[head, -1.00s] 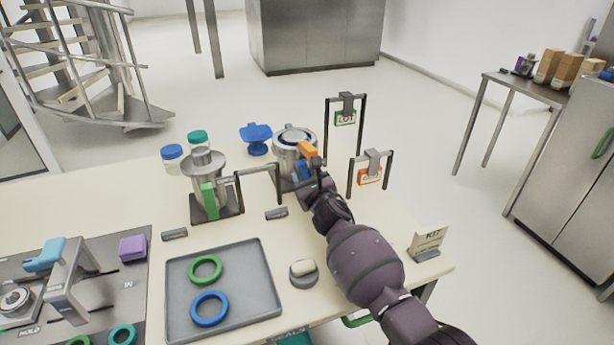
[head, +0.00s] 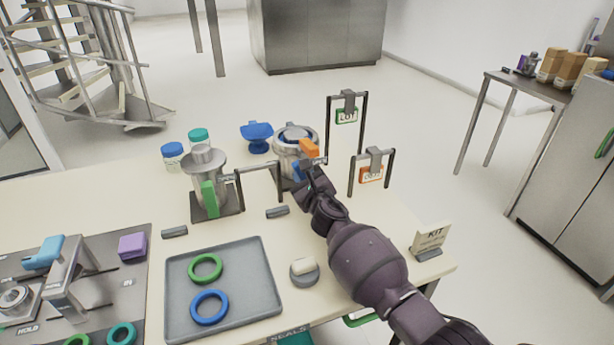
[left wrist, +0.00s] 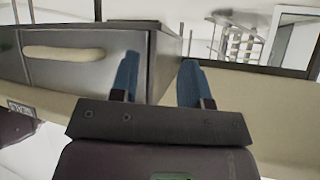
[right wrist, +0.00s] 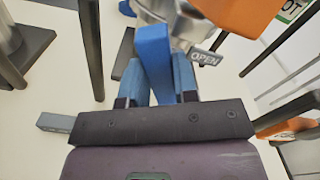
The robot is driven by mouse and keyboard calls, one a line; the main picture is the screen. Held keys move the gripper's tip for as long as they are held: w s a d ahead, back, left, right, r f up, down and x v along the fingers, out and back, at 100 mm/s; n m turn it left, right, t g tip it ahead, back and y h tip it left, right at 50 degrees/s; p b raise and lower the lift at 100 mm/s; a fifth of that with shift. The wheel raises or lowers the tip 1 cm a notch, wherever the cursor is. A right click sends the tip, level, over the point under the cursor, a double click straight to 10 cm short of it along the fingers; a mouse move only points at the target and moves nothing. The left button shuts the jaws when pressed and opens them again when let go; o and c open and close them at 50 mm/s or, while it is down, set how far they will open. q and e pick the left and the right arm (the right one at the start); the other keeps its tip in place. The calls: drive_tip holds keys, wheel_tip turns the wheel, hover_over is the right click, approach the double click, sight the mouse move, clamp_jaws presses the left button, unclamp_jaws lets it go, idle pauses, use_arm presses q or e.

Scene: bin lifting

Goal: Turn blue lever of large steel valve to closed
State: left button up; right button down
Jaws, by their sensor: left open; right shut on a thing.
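The large steel valve (head: 284,145) stands at the back right of the bench, with an orange part (head: 309,149) at its front. Its blue lever (right wrist: 152,60) fills the middle of the right wrist view, beside an OPEN label (right wrist: 205,57). My right gripper (head: 302,178) reaches the front of the valve; in the right wrist view its blue fingers (right wrist: 160,78) are shut on the lever. The lever's far end is hidden in the head view. My left gripper (left wrist: 158,82) is open and empty, seen only in the left wrist view, facing a grey cabinet.
A smaller valve with a green lever (head: 209,198) stands left, a dark frame (head: 258,171) between the two. Tag stands (head: 346,115) (head: 372,174) rise close to the right. A grey tray (head: 178,262) with two rings lies in front.

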drive_tip(key=shift+a+f+n, duration=0.15)
drive_tip(key=shift+a+n, duration=0.15)
drive_tip(key=shift+n, duration=0.9)
drive_tip(key=shift+s+a+f+n+p, duration=0.1)
drive_tip(key=shift+a+f+n+p, duration=0.1)
drive_tip(key=shift+n, duration=0.4)
drive_tip(key=shift+s+a+f+n+p, duration=0.1)
drive_tip(key=shift+f+n+p, duration=0.1)
drive_tip(key=shift+n, duration=0.4)
drive_tip(key=c, duration=0.9)
unclamp_jaws()
drive_tip(key=shift+f, duration=0.1)
